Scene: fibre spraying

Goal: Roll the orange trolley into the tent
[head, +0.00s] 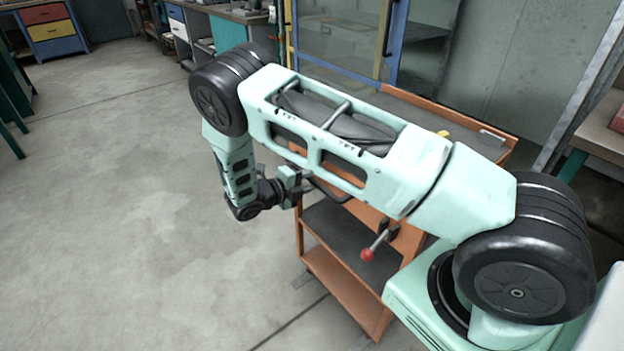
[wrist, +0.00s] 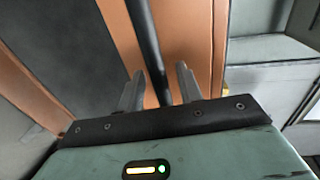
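The orange trolley (head: 345,280) stands right of centre in the head view, partly hidden behind my arm. It has dark shelves and a dark bar handle (head: 328,190) on its near left side. My gripper (head: 300,184) is at that handle. In the wrist view the handle bar (wrist: 148,45) runs between the two fingers of my gripper (wrist: 160,90). The fingers stand apart, with visible gaps to the bar. I cannot identify a tent for certain; a clear-paned frame with blue and yellow posts (head: 340,40) stands behind the trolley.
A red-knobbed lever (head: 367,255) sticks out from the trolley's side. A workbench with coloured drawers (head: 55,28) stands far left, and a cabinet (head: 180,25) at the back. A bench (head: 600,135) is at the right. The concrete floor (head: 120,200) on the left is open.

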